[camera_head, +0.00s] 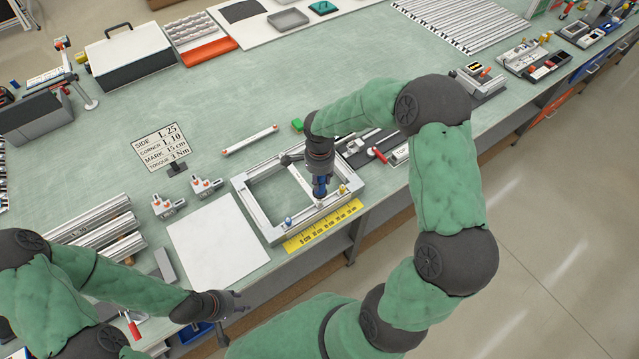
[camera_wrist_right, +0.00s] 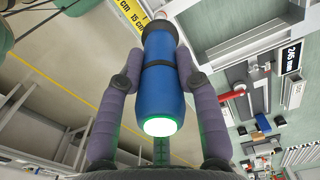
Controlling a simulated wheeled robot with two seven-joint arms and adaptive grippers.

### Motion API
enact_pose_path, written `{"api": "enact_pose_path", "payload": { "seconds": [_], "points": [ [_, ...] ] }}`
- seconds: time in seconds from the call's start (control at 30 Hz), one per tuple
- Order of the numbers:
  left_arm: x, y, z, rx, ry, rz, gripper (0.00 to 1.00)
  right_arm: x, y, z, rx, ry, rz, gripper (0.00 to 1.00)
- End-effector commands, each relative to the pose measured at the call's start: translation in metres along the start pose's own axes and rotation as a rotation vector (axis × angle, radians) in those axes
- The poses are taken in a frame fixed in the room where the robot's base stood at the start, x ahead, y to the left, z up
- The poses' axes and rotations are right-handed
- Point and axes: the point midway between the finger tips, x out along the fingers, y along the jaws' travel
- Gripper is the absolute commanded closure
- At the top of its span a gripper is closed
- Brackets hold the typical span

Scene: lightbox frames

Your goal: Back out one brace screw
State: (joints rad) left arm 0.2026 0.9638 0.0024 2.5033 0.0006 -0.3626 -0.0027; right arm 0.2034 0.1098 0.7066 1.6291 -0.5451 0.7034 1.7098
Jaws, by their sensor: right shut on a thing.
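The aluminium frame (camera_head: 251,207) lies flat near the bench's front edge. A slanting brace (camera_head: 299,181) crosses inside it. My right gripper (camera_head: 320,172) is over the frame's near side, shut on a blue driver (camera_head: 320,187) that points down at the brace's near end. In the right wrist view the driver (camera_wrist_right: 163,95) sits between both fingers, with a glowing white-green end towards the camera. The screw under its tip is hidden, so I cannot tell whether they touch. My left gripper (camera_head: 238,303) is low at the bench's front edge, away from the frame; its jaws are too small to read.
A yellow ruler strip (camera_head: 322,226) lies along the frame's near side. A white sheet (camera_head: 217,242) lies left of it. A sign (camera_head: 163,147) and small clamp-like blocks (camera_head: 205,187) stand further left. A red-handled tool (camera_head: 379,154) lies to the right. The bench behind the frame is largely clear.

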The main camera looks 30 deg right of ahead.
Motion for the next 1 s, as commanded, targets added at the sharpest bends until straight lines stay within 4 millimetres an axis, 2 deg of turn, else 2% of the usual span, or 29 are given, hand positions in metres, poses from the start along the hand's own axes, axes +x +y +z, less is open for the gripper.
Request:
{"api": "enact_pose_path", "payload": {
  "seconds": [0.7, 1.0],
  "points": [
    [-0.017, 0.006, 0.001, 0.000, 0.000, 0.000, 0.60, -0.040, -0.002, -0.001, 0.001, 0.001, -0.007, 1.00],
    [-0.017, 0.006, 0.001, 0.000, 0.000, 0.000, 0.60, -0.041, -0.002, -0.001, 0.001, 0.001, -0.007, 1.00]
  ]
}}
